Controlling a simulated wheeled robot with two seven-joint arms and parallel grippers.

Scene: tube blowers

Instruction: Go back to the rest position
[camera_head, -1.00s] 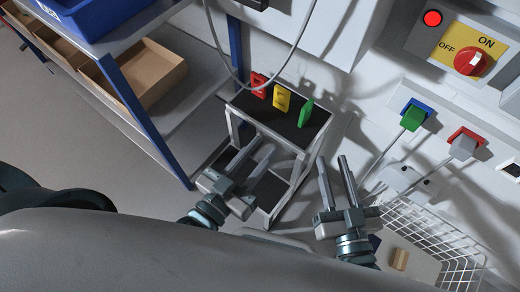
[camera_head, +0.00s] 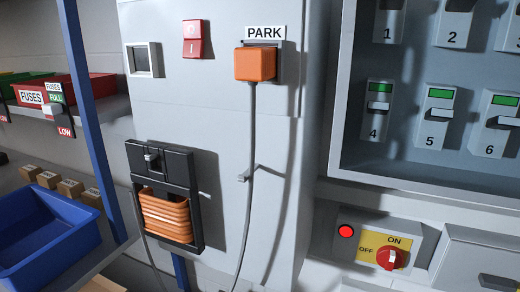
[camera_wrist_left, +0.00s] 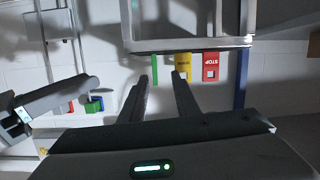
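My left gripper (camera_wrist_left: 162,80) shows in the left wrist view, its two fingers apart with nothing between them. My right gripper (camera_wrist_left: 90,80) shows at the left of that view; its fingers overlap there, but they stood apart and empty in the earlier head view. Neither gripper shows in the head view now. A red STOP tag (camera_wrist_left: 211,68), a yellow tag (camera_wrist_left: 183,68) and a green tag (camera_wrist_left: 158,70) appear upside down beyond my left fingertips, by the metal-framed stand (camera_wrist_left: 190,44). They look clear of the fingers.
The head view shows a grey cabinet (camera_head: 220,110) with an orange plug (camera_head: 255,64) under PARK and an orange coil (camera_head: 166,215). A shelf with a blue bin (camera_head: 45,245) stands left. A switch panel (camera_head: 380,248) and a numbered board (camera_head: 430,165) are right.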

